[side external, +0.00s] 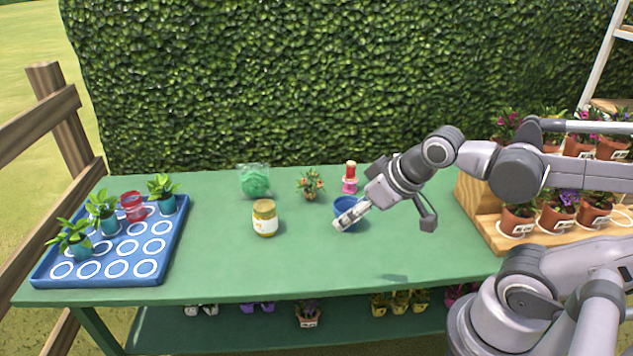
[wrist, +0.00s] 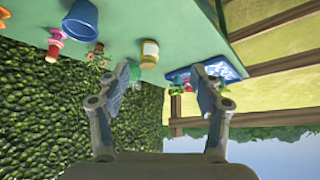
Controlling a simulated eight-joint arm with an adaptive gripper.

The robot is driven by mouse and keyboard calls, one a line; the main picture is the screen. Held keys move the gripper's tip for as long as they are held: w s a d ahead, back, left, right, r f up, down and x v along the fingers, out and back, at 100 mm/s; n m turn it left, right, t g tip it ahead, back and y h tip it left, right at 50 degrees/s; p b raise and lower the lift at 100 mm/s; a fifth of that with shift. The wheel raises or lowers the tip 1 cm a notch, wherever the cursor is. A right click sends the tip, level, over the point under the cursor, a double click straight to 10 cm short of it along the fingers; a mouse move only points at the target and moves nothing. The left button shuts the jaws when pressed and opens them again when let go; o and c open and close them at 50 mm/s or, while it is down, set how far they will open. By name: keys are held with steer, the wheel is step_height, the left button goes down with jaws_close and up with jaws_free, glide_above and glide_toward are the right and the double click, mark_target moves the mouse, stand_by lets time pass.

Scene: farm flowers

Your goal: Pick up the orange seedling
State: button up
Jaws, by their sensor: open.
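The orange seedling (side external: 310,184) is a small plant with orange blooms and green leaves, standing on the green table near its middle back. It also shows in the wrist view (wrist: 98,54), left of my fingers. My gripper (side external: 390,217) is open with its fingers spread wide, to the right of the seedling and apart from it. In the wrist view my gripper (wrist: 165,74) has nothing between its fingers. One finger overlaps the blue pot (side external: 345,207) in the side view; I cannot tell if they touch.
A yellow-lidded jar (side external: 265,220) and a clear container with green contents (side external: 255,182) stand left of the seedling. A red-and-pink stacked item (side external: 349,178) stands behind the pot. A blue tray (side external: 110,281) with plants is far left. A wooden plant stand (side external: 478,218) is right. The front table is clear.

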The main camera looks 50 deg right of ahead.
steer(key=m+g+h, duration=0.2)
steer(key=m+h, duration=0.2)
steer(key=m, duration=0.3)
glide_above(311, 182)
steer(key=s+a, duration=0.2)
steer(key=s, duration=0.2)
step_height(311, 182, down, 13)
steer(key=shift+w+a+x, duration=0.1)
steer(key=shift+a+x, duration=0.05)
steer(key=shift+x, duration=1.55)
steer(key=shift+w+a+x, duration=0.1)
steer(key=shift+a+x, duration=0.05)
steer(key=shift+x, duration=1.5)
steer(key=shift+w+a+x, duration=0.1)
steer(key=shift+x, duration=1.6)
steer(key=c, duration=1.1)
